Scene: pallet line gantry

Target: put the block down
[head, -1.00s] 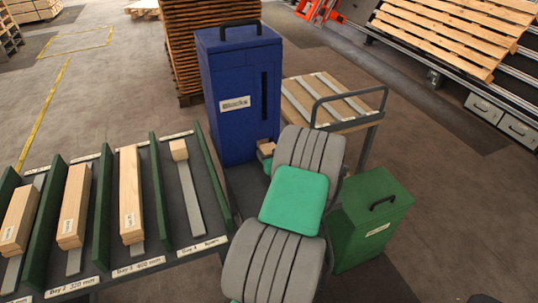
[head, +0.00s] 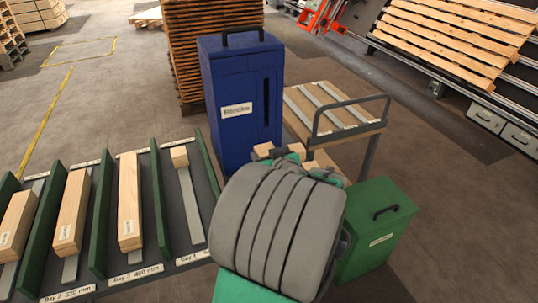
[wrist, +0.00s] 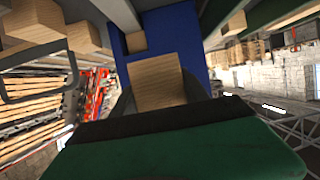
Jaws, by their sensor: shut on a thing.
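My gripper (wrist: 158,88) is shut on a pale wooden block (wrist: 157,80) in the wrist view, with a dark finger on either side. In the head view my grey arm hides most of the gripper; small wooden pieces show just past the arm, near the foot of the blue Blocks dispenser (head: 240,95). Another wooden block (wrist: 135,42) shows against the blue surface in the wrist view, beyond the held one. I cannot tell whether the held block touches anything beneath it.
A rack of bays with wooden boards (head: 131,200) and green dividers stands left. A green bin (head: 378,222) with a handle is at right. A trolley with slats (head: 325,108) stands behind, with a dark rail. More wooden pieces (wrist: 88,36) show at upper left in the wrist view.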

